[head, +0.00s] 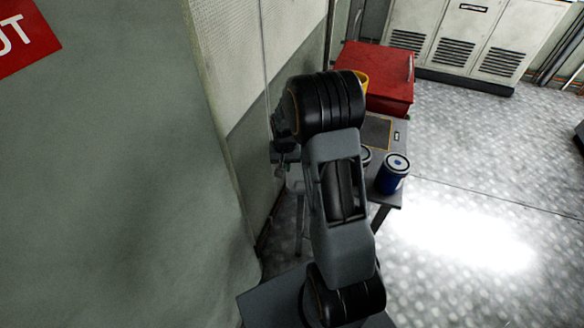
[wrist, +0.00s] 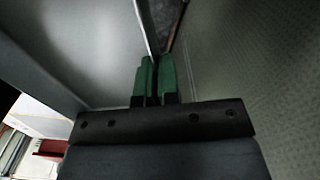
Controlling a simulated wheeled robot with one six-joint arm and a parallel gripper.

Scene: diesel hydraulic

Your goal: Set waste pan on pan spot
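My gripper shows in the wrist view (wrist: 154,78) with two green fingers close together, a narrow dark gap between them. A smooth grey surface (wrist: 70,40) lies left of the fingers, and its pale edge runs down to the fingertips. I cannot tell whether this is the waste pan or whether the fingers hold it. In the head view the gripper is mostly hidden behind my arm, near the wall. No waste pan can be made out there. A dark square with a yellowish outline (head: 377,131) on the grey table may be the pan spot.
A red box (head: 380,75) stands at the table's back, with a yellow item (head: 362,80) beside it. A blue can (head: 393,174) stands at the table's front edge. A textured wall panel (wrist: 250,60) is close right of the fingers. Open floor (head: 470,160) lies right of the table.

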